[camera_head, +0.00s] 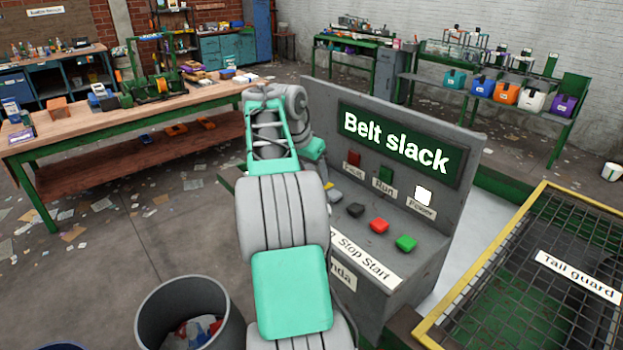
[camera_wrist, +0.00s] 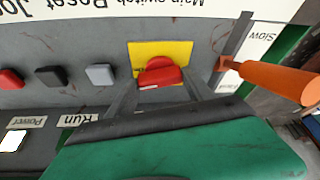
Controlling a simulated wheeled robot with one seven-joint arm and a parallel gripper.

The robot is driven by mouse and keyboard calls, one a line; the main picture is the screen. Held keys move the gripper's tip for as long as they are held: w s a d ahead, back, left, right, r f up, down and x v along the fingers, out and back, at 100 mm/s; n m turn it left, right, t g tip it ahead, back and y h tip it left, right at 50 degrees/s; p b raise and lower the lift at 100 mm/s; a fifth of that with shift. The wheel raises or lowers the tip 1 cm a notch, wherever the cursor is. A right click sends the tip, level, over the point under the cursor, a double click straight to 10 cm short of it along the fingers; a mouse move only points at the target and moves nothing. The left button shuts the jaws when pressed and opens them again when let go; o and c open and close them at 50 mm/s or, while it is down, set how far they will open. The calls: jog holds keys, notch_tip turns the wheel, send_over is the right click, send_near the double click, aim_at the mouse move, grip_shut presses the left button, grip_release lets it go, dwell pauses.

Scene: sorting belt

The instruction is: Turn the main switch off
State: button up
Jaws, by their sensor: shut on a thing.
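The main switch is a red knob (camera_wrist: 160,72) on a yellow plate (camera_wrist: 138,50), seen in the wrist view below an upside-down "Main switch" label (camera_wrist: 173,4). My gripper (camera_wrist: 160,88) has its two grey fingers on either side of the knob and is shut on it. Which way the knob points is hard to tell, as the fingers partly cover it. In the head view my arm hides the switch and my gripper at the left end of the grey console (camera_head: 430,265).
An orange lever (camera_wrist: 275,80) stands close to the switch, beside a "Slow" label. Grey (camera_wrist: 100,74), black (camera_wrist: 50,76) and red (camera_wrist: 10,79) buttons sit on its other side. The console display (camera_head: 397,144) reads "Belt slack"; the white Power lamp (camera_head: 423,195) is bright. A bin (camera_head: 190,300) stands front left.

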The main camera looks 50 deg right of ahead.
jog(key=n+b, duration=0.1)
jog(key=n+t+b, duration=0.1)
jog(key=n, duration=0.1)
jog(key=n+b, duration=0.1)
jog(key=b, duration=0.1)
jog(key=shift+s+d+f+n+t+y, duration=0.2)
jog(key=shift+f+n+t+y, duration=0.1)
jog(key=shift+t, duration=0.1)
jog(key=n, duration=0.1)
jog(key=n+t, duration=0.1)
jog(key=shift+s+r+n+y, duration=0.1)
jog(key=shift+r+n+y, duration=0.2)
jog(key=shift+n, duration=0.1)
jog(key=n+p, duration=0.2)
jog(key=shift+r+n+t+y+p, duration=0.3)
jog(key=shift+p, duration=0.05)
jog(key=n+p, duration=0.1)
jog(key=p, duration=0.1)
jog(key=shift+d+n+y+p, duration=0.1)
jog(key=shift+n+y+p, duration=0.2)
jog(key=shift+n, duration=0.1)
jog(key=n+y+p, duration=0.1)
jog(key=n+p, duration=0.1)
jog(key=p, duration=0.1)
jog(key=shift+f+n+t, duration=0.15)
jog(key=shift+n+t, duration=0.15)
jog(key=shift+t, duration=0.1)
jog(key=shift+d+f+n+p, duration=0.15)
jog(key=shift+n+p, duration=0.25)
jog(key=shift+p, duration=0.35)
